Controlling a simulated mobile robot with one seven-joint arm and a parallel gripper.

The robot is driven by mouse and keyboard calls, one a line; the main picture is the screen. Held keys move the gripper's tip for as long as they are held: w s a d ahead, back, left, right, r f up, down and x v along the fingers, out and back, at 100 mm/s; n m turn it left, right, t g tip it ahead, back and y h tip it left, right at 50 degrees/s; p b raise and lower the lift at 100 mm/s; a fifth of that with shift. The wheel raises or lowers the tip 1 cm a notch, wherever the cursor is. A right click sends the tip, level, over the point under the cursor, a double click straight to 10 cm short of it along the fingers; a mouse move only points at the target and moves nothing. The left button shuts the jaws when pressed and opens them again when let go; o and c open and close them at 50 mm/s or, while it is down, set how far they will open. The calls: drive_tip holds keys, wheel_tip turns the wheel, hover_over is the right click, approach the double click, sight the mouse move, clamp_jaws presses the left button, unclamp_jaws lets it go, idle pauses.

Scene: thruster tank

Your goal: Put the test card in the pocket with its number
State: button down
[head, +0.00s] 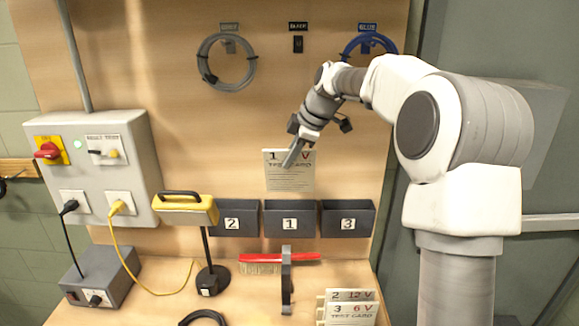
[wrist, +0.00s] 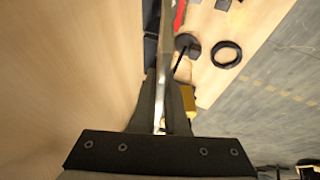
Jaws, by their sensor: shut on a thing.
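My gripper (head: 294,154) is shut on the top edge of a white test card (head: 290,180) marked 1 V, with a large 1. The card hangs upright in front of the board, above the middle pocket, and apart from it. In the wrist view the card (wrist: 165,60) shows edge-on between the fingers (wrist: 161,118). Three dark pockets sit in a row: pocket 2 (head: 234,230) at left, pocket 1 (head: 290,231) in the middle, pocket 3 (head: 347,231) at right. Cards 2, 12 V (head: 351,295), and 3, 6 V (head: 350,315), stand in a rack at front right.
A yellow lamp (head: 185,210) on a dark stand is left of the pockets. A red brush (head: 305,257) lies behind a dark upright holder (head: 287,280) below pocket 1. A switch box (head: 95,165) is at left. Coiled cables (head: 227,62) hang above.

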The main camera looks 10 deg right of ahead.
drive_tip(key=w+f+b, duration=0.2)
drive_tip(key=f+b, duration=0.1)
drive_tip(key=f, duration=0.5)
drive_tip(key=w+d+f+b, duration=0.1)
drive_tip(key=w+f+b, duration=0.2)
drive_tip(key=f, duration=0.4)
drive_tip(key=shift+w+f+b, duration=0.35)
drive_tip(key=shift+b, duration=0.05)
idle(0.6)
drive_tip(key=c, duration=0.9)
unclamp_jaws()
drive_tip(key=shift+d, duration=0.1)
drive_tip(key=v, duration=1.7)
drive_tip(key=shift+s+r+b, duration=0.1)
drive_tip(key=shift+r+b, duration=0.1)
drive_tip(key=shift+b, duration=0.2)
